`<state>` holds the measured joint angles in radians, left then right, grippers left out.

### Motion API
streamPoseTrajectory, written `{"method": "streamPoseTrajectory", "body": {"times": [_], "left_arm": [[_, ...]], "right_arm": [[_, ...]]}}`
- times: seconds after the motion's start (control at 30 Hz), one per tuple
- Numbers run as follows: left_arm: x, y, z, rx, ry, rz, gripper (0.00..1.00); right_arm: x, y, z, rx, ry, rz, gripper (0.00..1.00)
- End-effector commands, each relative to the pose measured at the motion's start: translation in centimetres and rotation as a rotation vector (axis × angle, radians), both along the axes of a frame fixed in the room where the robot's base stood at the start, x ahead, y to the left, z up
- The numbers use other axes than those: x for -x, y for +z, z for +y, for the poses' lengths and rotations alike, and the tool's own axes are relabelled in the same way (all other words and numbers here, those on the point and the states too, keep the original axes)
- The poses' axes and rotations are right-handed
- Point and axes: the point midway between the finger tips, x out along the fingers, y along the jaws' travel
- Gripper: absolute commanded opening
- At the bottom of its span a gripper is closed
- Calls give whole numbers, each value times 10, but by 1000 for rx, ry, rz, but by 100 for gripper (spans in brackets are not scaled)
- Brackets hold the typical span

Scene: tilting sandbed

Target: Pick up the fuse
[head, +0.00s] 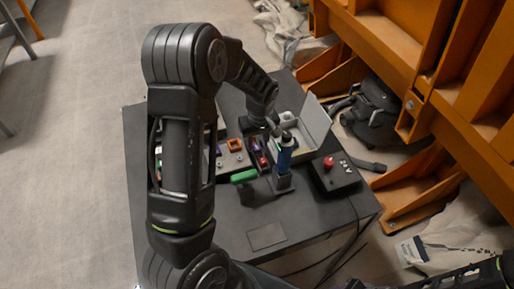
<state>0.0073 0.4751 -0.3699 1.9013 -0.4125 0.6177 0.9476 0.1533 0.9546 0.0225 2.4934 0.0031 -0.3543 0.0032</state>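A blue upright cylinder with a dark top (285,155) stands on a small dark base on the black table (268,237). I cannot tell for sure whether it is the fuse. No other thing can be clearly made out as the fuse. My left arm reaches over the table from the left, and its gripper (273,128) points down just behind the cylinder's top. The fingers are small and dark here, so I cannot tell whether they are open or touch anything. My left arm hides the table's left part. Part of my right arm shows at the bottom right, but its gripper does not.
An open grey box (312,128) stands at the table's back right. A panel with small orange, purple and red parts (235,146) lies left of it. A green handle (243,176) and a black box with a red button (334,175) flank the cylinder. Orange steelwork (385,50) stands beyond.

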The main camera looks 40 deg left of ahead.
Motion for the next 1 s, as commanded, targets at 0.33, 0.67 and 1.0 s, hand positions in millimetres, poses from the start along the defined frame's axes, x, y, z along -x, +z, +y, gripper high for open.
{"method": "streamPoseTrajectory", "body": {"times": [0.33, 0.67, 1.0], "left_arm": [[-1, -14, 1, 1, 1, -1, 35], [-1, -14, 1, 1, 0, -1, 35], [-1, -14, 1, 1, 0, -1, 13]], "right_arm": [[1, 2, 0, 1, -1, 1, 36], [1, 2, 0, 1, -1, 1, 36], [1, 2, 0, 1, -1, 1, 36]]}}
